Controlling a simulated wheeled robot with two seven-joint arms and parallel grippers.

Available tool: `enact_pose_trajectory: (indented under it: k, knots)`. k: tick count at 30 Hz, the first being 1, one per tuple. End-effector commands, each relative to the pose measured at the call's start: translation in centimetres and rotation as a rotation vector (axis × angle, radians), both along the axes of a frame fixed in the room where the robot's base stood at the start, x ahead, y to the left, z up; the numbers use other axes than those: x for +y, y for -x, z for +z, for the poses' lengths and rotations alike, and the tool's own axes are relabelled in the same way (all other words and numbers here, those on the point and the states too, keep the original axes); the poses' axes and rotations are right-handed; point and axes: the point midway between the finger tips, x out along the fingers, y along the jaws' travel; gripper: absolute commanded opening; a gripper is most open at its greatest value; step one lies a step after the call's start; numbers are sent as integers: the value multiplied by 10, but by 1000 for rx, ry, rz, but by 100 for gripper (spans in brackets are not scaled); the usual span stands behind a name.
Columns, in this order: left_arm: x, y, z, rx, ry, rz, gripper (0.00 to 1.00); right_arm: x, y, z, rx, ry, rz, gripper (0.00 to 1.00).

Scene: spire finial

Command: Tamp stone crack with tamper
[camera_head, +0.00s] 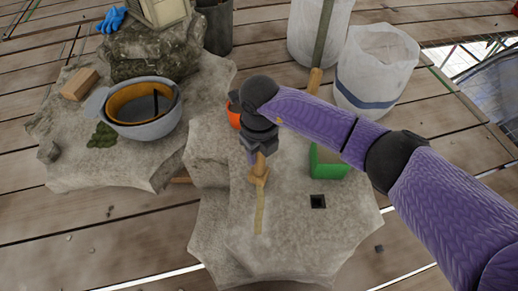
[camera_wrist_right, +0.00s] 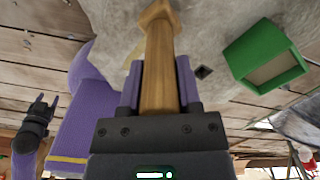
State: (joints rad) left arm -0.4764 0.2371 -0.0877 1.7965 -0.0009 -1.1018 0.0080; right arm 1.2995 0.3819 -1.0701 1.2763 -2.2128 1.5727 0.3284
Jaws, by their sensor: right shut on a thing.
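The stone block (camera_head: 300,235) has a pale yellowish strip along its crack (camera_head: 259,212), running towards the front. My right gripper (camera_head: 260,150) is above the far end of this strip, shut on the wooden tamper (camera_head: 258,168). In the right wrist view, the tamper (camera_wrist_right: 162,60) stands between the fingers of my right gripper (camera_wrist_right: 160,88), its wider foot pointing at the stone. I cannot tell whether the foot touches the strip. My left gripper is outside the head view; in the right wrist view it shows small at the left (camera_wrist_right: 46,100), its fingers apart and empty.
A green box (camera_head: 326,163) and a square hole (camera_head: 318,201) lie right of the strip. An orange container (camera_head: 234,114) is partly hidden behind my right gripper. A grey bowl (camera_head: 150,128) sits on the left stone. White sacks (camera_head: 376,68) stand behind.

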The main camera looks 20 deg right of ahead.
Motion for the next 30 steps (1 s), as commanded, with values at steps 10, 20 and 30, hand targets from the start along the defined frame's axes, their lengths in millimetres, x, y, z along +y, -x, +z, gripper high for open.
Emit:
enact_pose_trajectory:
  k: [10, 20, 30]
  knots:
    - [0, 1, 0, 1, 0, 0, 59, 0, 0, -5, 0, 0, -1, 0]
    - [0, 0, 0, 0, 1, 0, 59, 0, 0, -12, 0, 0, 0, 0]
    - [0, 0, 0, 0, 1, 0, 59, 0, 0, -15, 0, 0, 0, 0]
